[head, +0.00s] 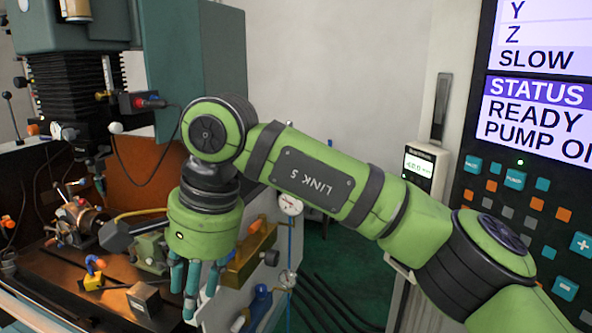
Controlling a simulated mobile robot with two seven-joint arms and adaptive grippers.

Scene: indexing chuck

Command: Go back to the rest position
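My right arm comes in from the right and bends down at the wrist. My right gripper (196,300) points down with its teal fingers spread apart, and nothing shows between them. It hangs in front of the machine table (52,268), right of a small dark block (146,300). Its height above the table is hard to tell. My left gripper is not in view.
The green milling machine (190,60) stands behind at left. A brass-coloured fixture (250,254) and pressure gauge (290,205) are close right of the gripper. The control panel (530,190) stands at right, behind my forearm.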

